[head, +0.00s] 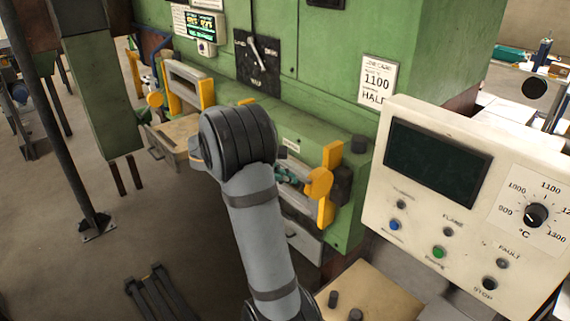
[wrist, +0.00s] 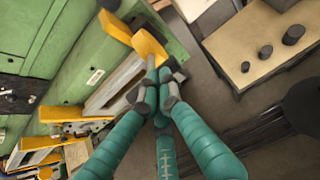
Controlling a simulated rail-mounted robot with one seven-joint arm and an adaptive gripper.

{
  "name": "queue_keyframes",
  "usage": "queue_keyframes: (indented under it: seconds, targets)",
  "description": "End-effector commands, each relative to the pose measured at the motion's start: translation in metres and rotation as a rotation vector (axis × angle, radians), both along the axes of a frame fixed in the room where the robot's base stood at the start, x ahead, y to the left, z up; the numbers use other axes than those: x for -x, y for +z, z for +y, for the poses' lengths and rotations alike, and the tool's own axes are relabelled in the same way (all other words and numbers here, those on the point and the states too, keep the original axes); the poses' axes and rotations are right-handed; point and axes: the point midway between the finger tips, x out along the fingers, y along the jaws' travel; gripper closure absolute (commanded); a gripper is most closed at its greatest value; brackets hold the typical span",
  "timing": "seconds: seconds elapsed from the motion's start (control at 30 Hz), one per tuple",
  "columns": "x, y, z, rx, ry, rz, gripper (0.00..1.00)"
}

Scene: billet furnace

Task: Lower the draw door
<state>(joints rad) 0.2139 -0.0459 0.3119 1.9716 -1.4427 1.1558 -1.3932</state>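A door in the green furnace front, with a pale panel (wrist: 117,86) between yellow side pieces (wrist: 150,47), lies just left of my gripper (wrist: 155,92) in the wrist view. In the head view its right yellow post (head: 328,186) shows, while my arm hides much of the rest. My teal fingers (head: 288,175) are beside the post there. No label in view says which door is the draw door.
A second opening with yellow posts (head: 206,93) is farther left. A control panel (head: 470,205) with a dial and buttons stands at right. A pale table (head: 372,292) with dark knobs is below it. A dark pole (head: 50,120) rises at left; floor between is partly open.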

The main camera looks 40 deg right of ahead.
Motion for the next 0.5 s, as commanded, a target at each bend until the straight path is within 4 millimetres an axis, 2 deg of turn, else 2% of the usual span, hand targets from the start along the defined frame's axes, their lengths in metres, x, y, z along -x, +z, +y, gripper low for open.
queue_keyframes:
  seconds: [0.03, 0.13, 0.2, 0.5]
  targets:
    - [0.002, -0.01, 0.009, -0.003, 0.001, 0.003, 1.0]
    - [0.004, -0.02, 0.028, 0.0, 0.001, -0.001, 1.0]
    - [0.002, 0.007, 0.022, 0.002, -0.006, -0.014, 1.0]
    - [0.003, 0.066, 0.018, -0.001, -0.005, -0.009, 1.0]
